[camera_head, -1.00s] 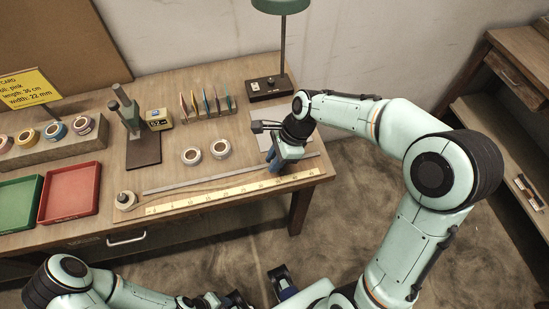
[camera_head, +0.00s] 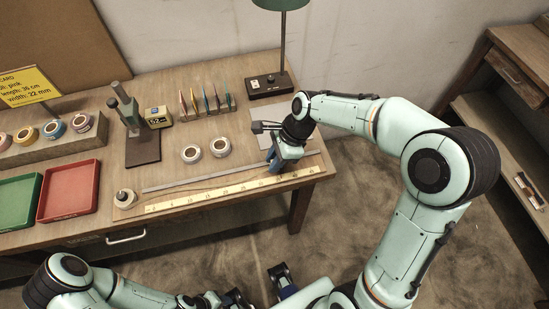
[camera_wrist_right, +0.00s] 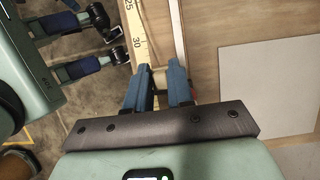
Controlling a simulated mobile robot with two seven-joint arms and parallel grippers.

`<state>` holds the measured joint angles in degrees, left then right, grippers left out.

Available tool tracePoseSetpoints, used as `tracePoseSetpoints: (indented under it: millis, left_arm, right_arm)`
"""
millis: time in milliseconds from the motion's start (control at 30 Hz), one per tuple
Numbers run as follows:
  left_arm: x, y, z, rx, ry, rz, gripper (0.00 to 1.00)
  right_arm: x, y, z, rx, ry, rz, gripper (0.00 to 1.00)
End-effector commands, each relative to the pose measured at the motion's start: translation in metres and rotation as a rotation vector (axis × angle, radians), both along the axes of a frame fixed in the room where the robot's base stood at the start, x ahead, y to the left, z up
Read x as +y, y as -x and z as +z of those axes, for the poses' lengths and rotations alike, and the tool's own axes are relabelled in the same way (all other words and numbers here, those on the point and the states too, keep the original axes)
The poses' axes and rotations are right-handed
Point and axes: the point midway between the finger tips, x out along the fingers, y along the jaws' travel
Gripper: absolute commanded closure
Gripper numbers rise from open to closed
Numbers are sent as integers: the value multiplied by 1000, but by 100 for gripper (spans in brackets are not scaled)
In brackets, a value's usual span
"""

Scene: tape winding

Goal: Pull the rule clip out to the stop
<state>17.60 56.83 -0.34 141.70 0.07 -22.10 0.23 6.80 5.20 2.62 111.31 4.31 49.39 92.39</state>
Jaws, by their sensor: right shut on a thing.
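The yellow rule (camera_head: 200,197) lies along the table's front edge, its numbers rising to the right. It also shows in the right wrist view (camera_wrist_right: 136,25). My right gripper (camera_head: 275,167) is lowered at the right part of the rule, near its far edge. In the right wrist view its blue fingers (camera_wrist_right: 164,72) are close together beside the 30 mark. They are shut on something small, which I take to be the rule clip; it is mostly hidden. A bit of red shows beside the right finger. My left gripper (camera_head: 260,286) is open and empty in front of the table.
A grey bar (camera_head: 200,181) lies behind the rule. A round wooden base with a dark knob (camera_head: 124,197) stands at the rule's left end. Two white rolls (camera_head: 220,147) sit behind the bar. A red tray (camera_head: 68,190) is at the left. A pale plate (camera_wrist_right: 265,80) lies right of the gripper.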

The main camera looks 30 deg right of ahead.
Motion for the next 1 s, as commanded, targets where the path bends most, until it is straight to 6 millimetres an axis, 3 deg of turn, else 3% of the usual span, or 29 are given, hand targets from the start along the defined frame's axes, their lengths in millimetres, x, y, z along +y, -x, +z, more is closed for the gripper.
tracePoseSetpoints:
  millis: [967,1000]
  left_arm:
    - [0,2,-8,3,0,0,55]
    - [0,2,-8,3,0,0,55]
  right_arm:
    - [0,0,-16,-1,0,1,100]
    - [0,0,-16,-1,0,0,68]
